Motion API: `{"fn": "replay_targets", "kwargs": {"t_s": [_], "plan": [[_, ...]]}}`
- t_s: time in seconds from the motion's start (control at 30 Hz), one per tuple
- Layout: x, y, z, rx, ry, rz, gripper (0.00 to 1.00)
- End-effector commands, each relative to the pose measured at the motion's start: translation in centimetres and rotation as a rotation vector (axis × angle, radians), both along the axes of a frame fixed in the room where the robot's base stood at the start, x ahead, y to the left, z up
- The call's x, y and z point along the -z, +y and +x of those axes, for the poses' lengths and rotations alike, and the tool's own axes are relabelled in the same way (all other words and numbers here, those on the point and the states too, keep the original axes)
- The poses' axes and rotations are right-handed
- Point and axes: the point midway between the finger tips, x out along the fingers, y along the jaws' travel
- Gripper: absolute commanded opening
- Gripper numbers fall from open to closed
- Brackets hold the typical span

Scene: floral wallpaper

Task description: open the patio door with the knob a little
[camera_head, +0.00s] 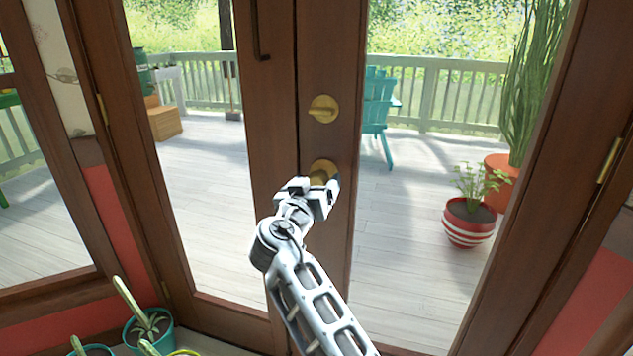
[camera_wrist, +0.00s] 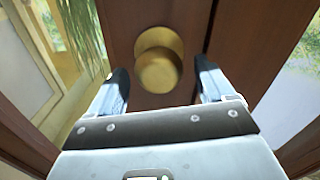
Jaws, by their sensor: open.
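The patio door (camera_head: 340,240) is a brown wooden double door with large glass panes, and its two leaves look shut together. A round brass knob (camera_head: 322,169) sits on the middle stile, below a brass deadbolt plate (camera_head: 323,109). My gripper (camera_head: 318,190) is in front of the knob and partly covers it. In the wrist view the knob (camera_wrist: 159,72) lies ahead of and between the two open fingers (camera_wrist: 160,82), with its round backplate behind it. The fingers stand one on each side of the knob. Whether they touch it I cannot tell.
Potted plants (camera_head: 148,325) stand on the floor at the lower left, inside. Through the glass I see a deck with a teal chair (camera_head: 377,105), a red striped pot (camera_head: 468,222) and a railing (camera_head: 440,90). A dark vertical handle (camera_head: 260,35) is on the left leaf.

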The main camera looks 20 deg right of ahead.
Motion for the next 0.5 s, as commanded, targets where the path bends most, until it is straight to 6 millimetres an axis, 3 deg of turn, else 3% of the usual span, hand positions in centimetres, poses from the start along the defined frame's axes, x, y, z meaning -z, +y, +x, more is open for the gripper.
{"fn": "replay_targets", "kwargs": {"t_s": [0.4, 0.5], "plan": [[0.02, -0.61, 0.83, -0.001, 0.0, 0.0, 0.82], [0.02, -0.6, 0.81, -0.001, 0.0, 0.0, 0.72]]}}
